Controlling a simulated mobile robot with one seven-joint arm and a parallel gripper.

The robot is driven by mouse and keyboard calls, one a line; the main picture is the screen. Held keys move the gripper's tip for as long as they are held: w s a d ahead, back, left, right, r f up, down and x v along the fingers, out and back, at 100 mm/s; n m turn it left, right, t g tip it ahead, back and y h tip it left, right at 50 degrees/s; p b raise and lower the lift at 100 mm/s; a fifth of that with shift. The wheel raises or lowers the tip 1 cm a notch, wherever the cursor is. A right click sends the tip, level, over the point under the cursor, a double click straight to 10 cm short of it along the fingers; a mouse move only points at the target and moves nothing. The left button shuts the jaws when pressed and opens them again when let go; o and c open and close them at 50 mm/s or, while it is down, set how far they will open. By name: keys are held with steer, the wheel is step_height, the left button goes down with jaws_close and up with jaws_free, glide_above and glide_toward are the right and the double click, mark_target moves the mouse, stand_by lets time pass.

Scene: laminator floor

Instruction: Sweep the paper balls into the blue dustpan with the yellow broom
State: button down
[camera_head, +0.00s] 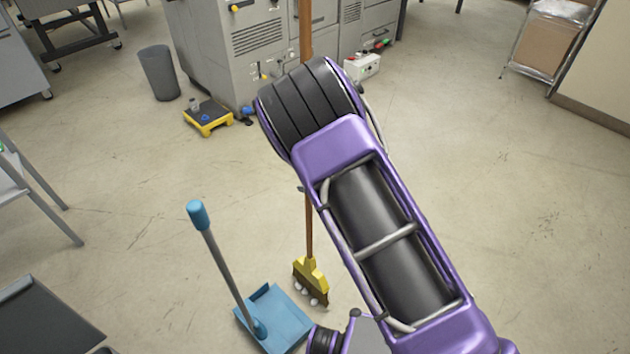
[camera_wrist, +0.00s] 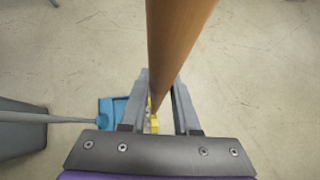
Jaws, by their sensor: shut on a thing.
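The yellow broom (camera_head: 311,272) stands head down on the floor, its brown handle rising behind my arm. Several small white paper balls (camera_head: 313,300) lie at the bristles, close to the dustpan. The blue dustpan (camera_head: 273,318) lies on the floor just left of the broom head, its grey stick and blue grip leaning up to the left. In the wrist view the brown broom handle (camera_wrist: 176,45) runs between the fingers of my gripper (camera_wrist: 160,97), which is shut on it. The dustpan also shows there (camera_wrist: 108,112), left of the fingers. My arm hides part of the handle in the head view.
A grey bin (camera_head: 159,73) and a low black and yellow platform (camera_head: 208,117) stand near the grey machine (camera_head: 235,45) at the back. A dark surface (camera_head: 40,320) is at the lower left. Open floor lies to the right.

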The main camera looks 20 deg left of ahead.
steer(key=s+a, duration=0.4)
steer(key=s, duration=0.4)
steer(key=s+a, duration=0.4)
steer(key=s, duration=0.4)
steer(key=shift+a+r, duration=0.15)
steer(key=shift+r, duration=0.15)
stand_by(0.4)
stand_by(0.4)
steer(key=w+d+r+p, duration=0.1)
steer(key=w+d+r, duration=0.3)
steer(key=w, duration=0.4)
steer(key=shift+w+d+r, duration=0.3)
steer(key=shift+w+r, duration=0.1)
steer(key=shift+r, duration=0.15)
steer(key=shift+d, duration=0.1)
